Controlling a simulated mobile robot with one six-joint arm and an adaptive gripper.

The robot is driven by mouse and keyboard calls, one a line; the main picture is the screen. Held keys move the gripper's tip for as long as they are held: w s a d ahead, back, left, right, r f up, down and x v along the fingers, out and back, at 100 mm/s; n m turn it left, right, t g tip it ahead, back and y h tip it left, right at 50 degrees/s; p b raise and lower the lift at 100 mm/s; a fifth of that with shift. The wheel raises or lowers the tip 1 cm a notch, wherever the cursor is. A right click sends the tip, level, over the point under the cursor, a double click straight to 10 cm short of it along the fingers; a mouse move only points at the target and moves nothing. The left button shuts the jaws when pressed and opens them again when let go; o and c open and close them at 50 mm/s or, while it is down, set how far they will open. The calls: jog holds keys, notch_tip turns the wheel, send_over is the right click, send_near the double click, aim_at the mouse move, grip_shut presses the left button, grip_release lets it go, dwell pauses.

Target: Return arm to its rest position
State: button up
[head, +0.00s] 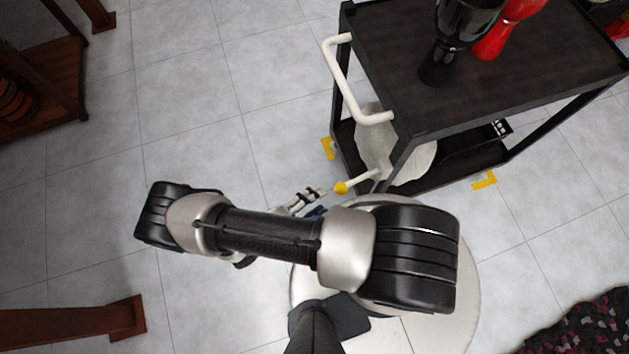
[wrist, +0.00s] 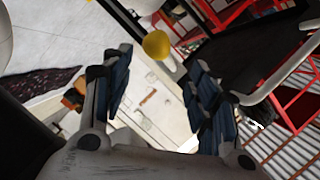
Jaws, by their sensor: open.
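My arm is folded over the floor beside a dark cart (head: 500,60). My gripper (head: 312,197) is partly hidden under my arm in the head view, close to the cart's left side. In the wrist view my gripper (wrist: 160,62) shows two blue-padded fingers spread apart with nothing between them. A yellow ball (head: 341,187) on a white stick pokes out from the cart near my fingers. The ball also shows just beyond my fingertips in the wrist view (wrist: 156,45); I cannot tell the exact gap.
A black goblet drum (head: 455,40) and a red goblet drum (head: 505,28) stand on the cart's top. A white handle (head: 345,85) juts from its left end. A pale round thing (head: 408,163) sits on the lower shelf. Wooden furniture (head: 45,70) stands left; tiled floor between is clear.

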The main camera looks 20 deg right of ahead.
jog(key=shift+s+a+r, duration=0.1)
jog(key=shift+a, duration=0.3)
jog(key=w+a+r+m+g+y, duration=0.1)
jog(key=w+r+m+g+y, duration=0.25)
jog(key=r+m, duration=0.95)
jog(key=w+a+r+m+g+y, duration=0.2)
jog(key=w+r+m+g+y, duration=0.15)
jog(key=r+m, duration=0.9)
jog(key=s+d+r+m+t+y, duration=0.2)
jog(key=s+r+m, duration=0.1)
jog(key=r+m, duration=0.3)
jog(key=s+d+r+m+t+y, duration=0.2)
jog(key=s+d+r+m+y, duration=0.1)
jog(key=r+m, duration=0.4)
jog(key=s+d+r+m+t+y, duration=0.2)
jog(key=r+m+t+y, duration=0.1)
jog(key=r+m, duration=0.4)
notch_tip(320, 180, up, 2)
jog(key=shift+s+d+r, duration=0.1)
jog(key=shift+s+d, duration=0.3)
jog(key=shift+c, duration=0.5)
